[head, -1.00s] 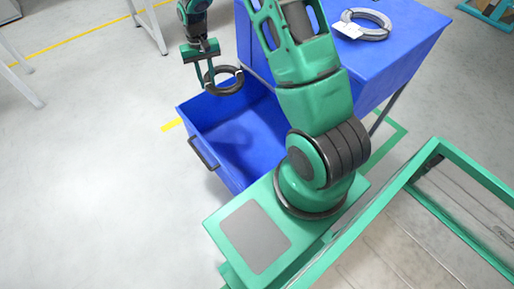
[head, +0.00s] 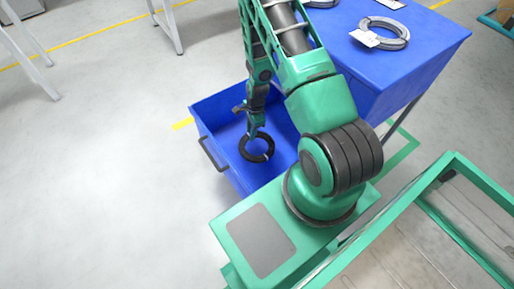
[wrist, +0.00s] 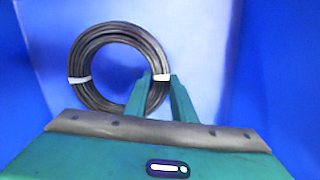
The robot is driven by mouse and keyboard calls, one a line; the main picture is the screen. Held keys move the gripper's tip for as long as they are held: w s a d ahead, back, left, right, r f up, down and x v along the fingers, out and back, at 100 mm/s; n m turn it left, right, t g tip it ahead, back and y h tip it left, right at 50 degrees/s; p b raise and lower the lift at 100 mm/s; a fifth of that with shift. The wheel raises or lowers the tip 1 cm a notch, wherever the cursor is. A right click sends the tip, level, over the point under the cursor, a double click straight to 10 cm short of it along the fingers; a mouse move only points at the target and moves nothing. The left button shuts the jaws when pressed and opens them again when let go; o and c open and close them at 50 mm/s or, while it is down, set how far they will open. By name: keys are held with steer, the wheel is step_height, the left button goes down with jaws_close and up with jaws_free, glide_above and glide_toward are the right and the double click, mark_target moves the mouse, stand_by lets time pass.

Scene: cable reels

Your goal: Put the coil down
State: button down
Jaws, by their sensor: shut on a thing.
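The black coil (head: 257,148), a ring of dark cable with white ties, is at the open blue drawer (head: 222,167) in the head view. In the wrist view the coil (wrist: 83,50) shows face on against the blue drawer's floor, with blue walls around it. My gripper (head: 256,133) is shut on the coil's near rim; its two fingers (wrist: 159,92) reach the coil's lower right part in the wrist view. Whether the coil touches the drawer floor I cannot tell.
A blue cabinet top (head: 425,48) at the upper right carries a grey coil (head: 401,38) with a white tag. Another coil (head: 322,2) is partly cut off at the top. A green-framed cart (head: 437,225) stands at lower right.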

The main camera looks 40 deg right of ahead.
mark_target(250, 147)
step_height(250, 147, down, 8)
steer(key=shift+f, duration=0.15)
stand_by(0.4)
steer(key=c, duration=1.5)
jaws_free()
